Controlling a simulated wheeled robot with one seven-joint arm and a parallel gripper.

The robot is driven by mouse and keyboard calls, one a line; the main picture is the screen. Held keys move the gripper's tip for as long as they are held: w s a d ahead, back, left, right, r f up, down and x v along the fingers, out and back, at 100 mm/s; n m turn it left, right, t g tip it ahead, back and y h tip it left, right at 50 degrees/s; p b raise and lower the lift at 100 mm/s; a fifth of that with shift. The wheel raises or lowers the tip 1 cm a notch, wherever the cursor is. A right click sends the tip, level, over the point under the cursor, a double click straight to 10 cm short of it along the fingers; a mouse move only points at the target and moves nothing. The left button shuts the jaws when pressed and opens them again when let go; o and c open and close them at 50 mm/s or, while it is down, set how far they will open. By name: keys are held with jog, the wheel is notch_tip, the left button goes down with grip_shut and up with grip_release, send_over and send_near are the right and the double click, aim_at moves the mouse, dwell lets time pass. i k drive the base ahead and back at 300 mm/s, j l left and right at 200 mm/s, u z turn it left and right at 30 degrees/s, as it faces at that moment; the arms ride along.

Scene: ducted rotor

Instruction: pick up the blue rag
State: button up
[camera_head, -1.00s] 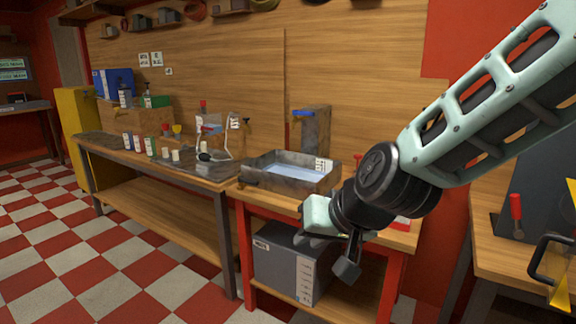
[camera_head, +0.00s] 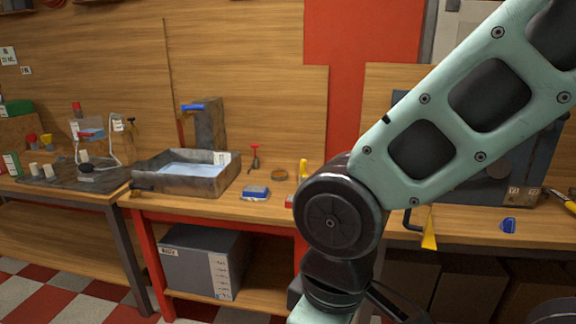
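I cannot pick out a blue rag for certain. A small flat blue item (camera_head: 256,191) with a pale edge lies on the red-framed bench, right of the metal basin; it may be a rag or a box. Another small blue object (camera_head: 508,225) lies on the right-hand bench, too small to name. My gripper (camera_head: 318,314) is mostly cut off at the bottom edge, in front of the red-framed bench. Its fingertips do not show clearly, and it is well apart from both blue items in the picture.
A metal basin (camera_head: 187,174) stands on the red-framed bench (camera_head: 215,208), with a red-handled tool (camera_head: 254,157) and a yellow item (camera_head: 303,168) nearby. A grey box (camera_head: 203,262) is on the lower shelf. The yellow-black tool (camera_head: 429,230) hangs at the right bench's front.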

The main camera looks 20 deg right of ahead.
aim_at(508, 226)
jog(key=i+j+z, duration=0.45)
jog(key=j+z, duration=0.15)
jog(key=j, duration=0.2)
jog(key=z, duration=0.95)
jog(key=l+z, duration=0.3)
jog(key=z, duration=0.2)
jog(key=k, duration=0.05)
